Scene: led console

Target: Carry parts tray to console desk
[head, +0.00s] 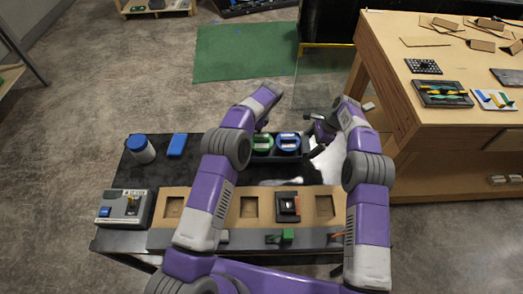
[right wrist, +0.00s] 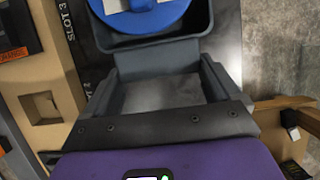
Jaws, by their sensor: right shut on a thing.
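The parts tray (head: 277,157) is a dark tray with a green round part (head: 263,142) and a blue round part (head: 288,142) in it, at the back of a black desk (head: 112,180). In the right wrist view the tray wall (right wrist: 150,43) and the blue part (right wrist: 150,15) show at the top. My right gripper (head: 313,138) is shut on the tray at its right end; its fingers also show in the right wrist view (right wrist: 160,75). My left gripper (head: 262,124) is near the tray's back left, with its jaws mostly hidden by its arm.
A cardboard slot board (head: 231,206) lies along the desk front, with a dark module (head: 288,207) in one slot. A grey switch box (head: 123,207), blue-lidded jar (head: 140,149) and blue block (head: 177,145) stand left. A wooden workbench (head: 440,155) stands right.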

